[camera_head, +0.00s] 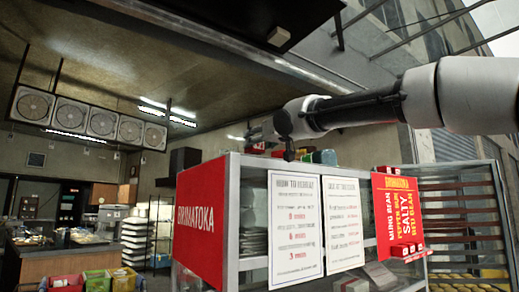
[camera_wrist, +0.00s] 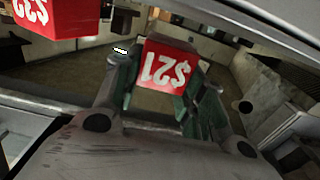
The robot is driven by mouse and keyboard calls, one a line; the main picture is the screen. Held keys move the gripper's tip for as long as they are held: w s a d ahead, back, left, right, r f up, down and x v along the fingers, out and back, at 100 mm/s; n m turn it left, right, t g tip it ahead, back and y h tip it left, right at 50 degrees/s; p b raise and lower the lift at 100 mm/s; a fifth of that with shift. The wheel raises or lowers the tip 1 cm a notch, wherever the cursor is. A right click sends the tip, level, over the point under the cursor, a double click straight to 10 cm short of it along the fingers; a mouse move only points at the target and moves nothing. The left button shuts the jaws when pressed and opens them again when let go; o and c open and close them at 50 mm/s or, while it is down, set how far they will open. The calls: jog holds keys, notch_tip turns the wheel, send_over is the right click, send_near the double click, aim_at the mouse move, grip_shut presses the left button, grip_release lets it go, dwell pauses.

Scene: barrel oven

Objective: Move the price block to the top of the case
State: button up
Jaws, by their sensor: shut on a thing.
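In the wrist view, a red price block (camera_wrist: 165,68) with white "$21" lettering, upside down in the picture, sits between the fingers of my gripper (camera_wrist: 160,84). My gripper is shut on it. In the head view, my arm reaches in from the right, and my gripper (camera_head: 277,140) is over the top left part of the case (camera_head: 237,162). The held block is not clearly distinguishable in that view. A second red price block (camera_wrist: 52,16) shows at the top left of the wrist view, apart from the fingers.
A green and teal item (camera_head: 325,157) stands on the case top, right of my gripper. Small red blocks (camera_head: 405,250) sit by the right sign. A rack (camera_head: 464,228) stands right.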

jog(key=shift+f, duration=1.05)
jog(key=shift+d+f, duration=0.1)
jog(key=shift+d, duration=0.05)
jog(key=o, duration=1)
